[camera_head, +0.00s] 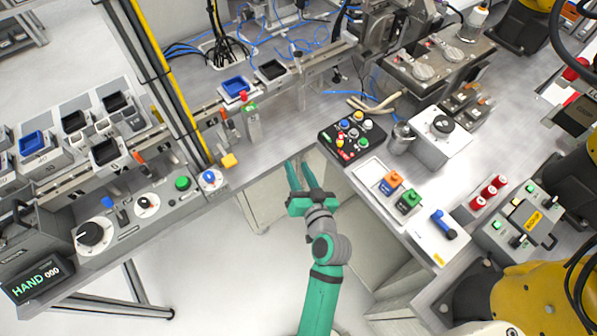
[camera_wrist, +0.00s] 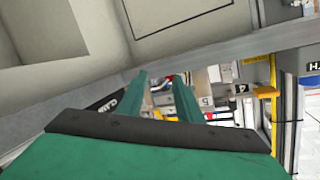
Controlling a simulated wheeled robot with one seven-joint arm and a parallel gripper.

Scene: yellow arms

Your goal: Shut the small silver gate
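No part is plainly recognisable as the small silver gate. A small upright silver piece with a green top (camera_head: 253,125) stands by the rail on the back bench, but I cannot tell whether it is the gate or whether it is open. My gripper (camera_head: 294,164) is open and empty, below and right of that piece in the head view, by the inner corner of the benches. In the wrist view its two green fingers (camera_wrist: 161,77) are apart with nothing between them. The wrist view does not clearly show the silver piece.
A black button box (camera_head: 351,137) and a white panel with a blue handle (camera_head: 437,226) lie on the right bench. A grey console with knobs (camera_head: 125,228) is at left. A yellow post (camera_head: 165,85) rises behind it. Open floor (camera_head: 215,265) lies left of my arm.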

